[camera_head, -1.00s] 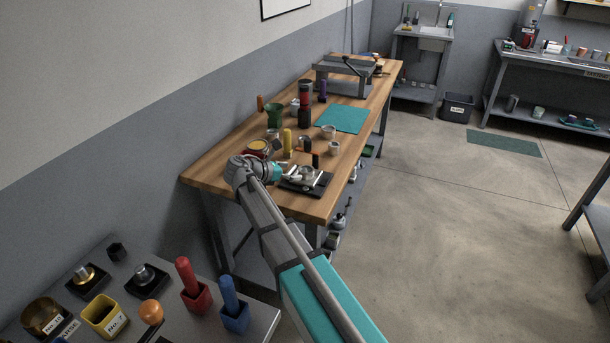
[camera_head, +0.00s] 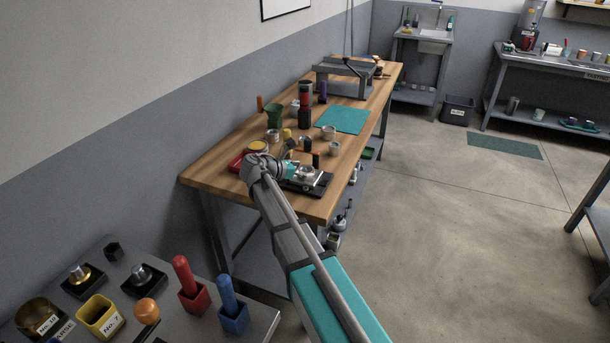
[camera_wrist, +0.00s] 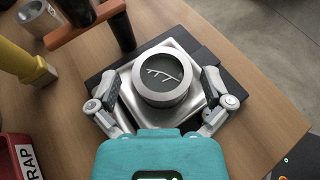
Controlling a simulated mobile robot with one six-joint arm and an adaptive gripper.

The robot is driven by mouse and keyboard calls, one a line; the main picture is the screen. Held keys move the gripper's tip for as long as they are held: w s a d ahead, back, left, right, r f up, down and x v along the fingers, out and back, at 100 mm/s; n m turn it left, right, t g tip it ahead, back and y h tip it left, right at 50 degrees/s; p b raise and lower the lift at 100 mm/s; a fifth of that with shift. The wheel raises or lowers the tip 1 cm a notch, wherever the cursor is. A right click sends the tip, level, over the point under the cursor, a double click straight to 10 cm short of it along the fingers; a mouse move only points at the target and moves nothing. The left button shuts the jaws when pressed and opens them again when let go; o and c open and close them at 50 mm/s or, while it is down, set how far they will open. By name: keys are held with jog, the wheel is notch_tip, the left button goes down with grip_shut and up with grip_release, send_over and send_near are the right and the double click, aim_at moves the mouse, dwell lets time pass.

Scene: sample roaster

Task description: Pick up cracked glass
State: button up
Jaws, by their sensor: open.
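The cracked glass (camera_wrist: 164,75) is a round dark disc with a white branching crack, inside a thick grey ring. It sits on a square silver plate (camera_wrist: 190,52) on a black base (camera_wrist: 204,57). In the head view, the silver device (camera_head: 308,174) lies near the bench's front end. My gripper (camera_wrist: 160,84) is open and empty, with one finger on each side of the ring and near the plate's sides. I cannot tell its exact height above the plate. In the head view, my gripper (camera_head: 289,169) is just left of the device, partly hidden by my arm.
A red box lettered "RAP" (camera_wrist: 18,158) stands at lower left in the wrist view. A yellow-handled tool (camera_wrist: 22,62), an orange-and-black tool (camera_wrist: 90,25) and a grey cup (camera_wrist: 38,14) stand close by. The wooden bench (camera_wrist: 262,112) is bare to the right.

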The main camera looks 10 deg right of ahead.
jog(key=c, duration=1.1)
jog(key=shift+r, duration=0.2)
notch_tip(320, 180, up, 2)
jog(key=p, duration=0.2)
jog(key=shift+r+p, duration=0.15)
jog(key=shift+p, duration=0.15)
jog(key=s+d+r+p, duration=0.1)
jog(key=s+r+p, duration=0.9)
jog(key=s, duration=0.4)
jog(key=shift+d+r, duration=0.15)
jog(key=shift+d, duration=0.15)
